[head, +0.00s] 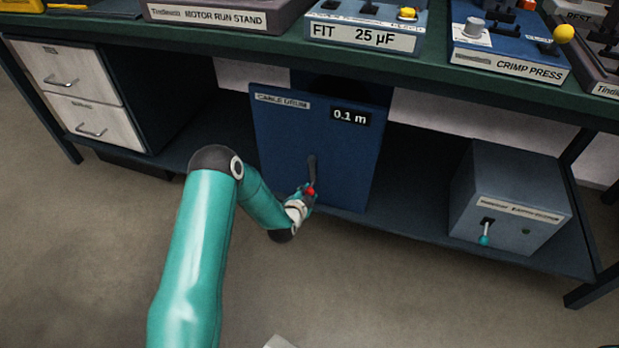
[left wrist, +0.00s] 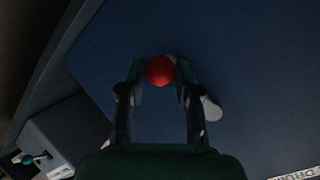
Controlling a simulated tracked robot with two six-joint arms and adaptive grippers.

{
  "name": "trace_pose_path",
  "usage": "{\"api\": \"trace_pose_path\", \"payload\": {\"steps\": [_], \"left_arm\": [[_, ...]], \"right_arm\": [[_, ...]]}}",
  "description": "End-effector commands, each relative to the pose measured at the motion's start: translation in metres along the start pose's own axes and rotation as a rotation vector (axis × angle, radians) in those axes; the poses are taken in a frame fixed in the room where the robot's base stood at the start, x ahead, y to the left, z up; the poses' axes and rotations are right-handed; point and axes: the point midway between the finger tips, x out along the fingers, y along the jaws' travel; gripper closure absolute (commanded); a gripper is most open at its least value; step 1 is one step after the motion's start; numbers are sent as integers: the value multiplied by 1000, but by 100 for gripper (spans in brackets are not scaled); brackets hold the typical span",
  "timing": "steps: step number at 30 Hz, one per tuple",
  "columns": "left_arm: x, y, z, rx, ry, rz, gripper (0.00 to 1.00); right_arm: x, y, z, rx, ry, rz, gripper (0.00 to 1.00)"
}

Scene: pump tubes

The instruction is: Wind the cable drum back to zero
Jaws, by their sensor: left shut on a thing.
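The cable drum (head: 275,140) is a blue box on the lower shelf under the bench. Its display (head: 350,116) reads 0.1 m. A dark crank arm (head: 312,168) on its front hangs downward, with a red knob at its lower end. My left gripper (head: 309,192) is at the red knob, and the fingers are shut on it. In the left wrist view the red knob (left wrist: 159,70) sits between the two fingertips, with the blue front panel behind it. My right gripper is not in view.
A grey box (head: 510,200) with a teal-tipped lever stands on the shelf at the right. A drawer cabinet (head: 75,90) is at the left. The bench top (head: 270,45) above carries the motor run stand, the 25 µF unit and the crimp press (head: 510,66).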

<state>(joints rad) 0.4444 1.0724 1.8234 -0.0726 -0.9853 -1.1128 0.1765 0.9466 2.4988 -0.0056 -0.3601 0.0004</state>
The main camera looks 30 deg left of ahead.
Motion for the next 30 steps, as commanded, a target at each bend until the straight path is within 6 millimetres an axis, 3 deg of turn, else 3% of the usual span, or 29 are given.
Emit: {"api": "trace_pose_path", "payload": {"steps": [30], "left_arm": [[-3,18,-17,4,0,14,87]], "right_arm": [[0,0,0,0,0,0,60]]}}
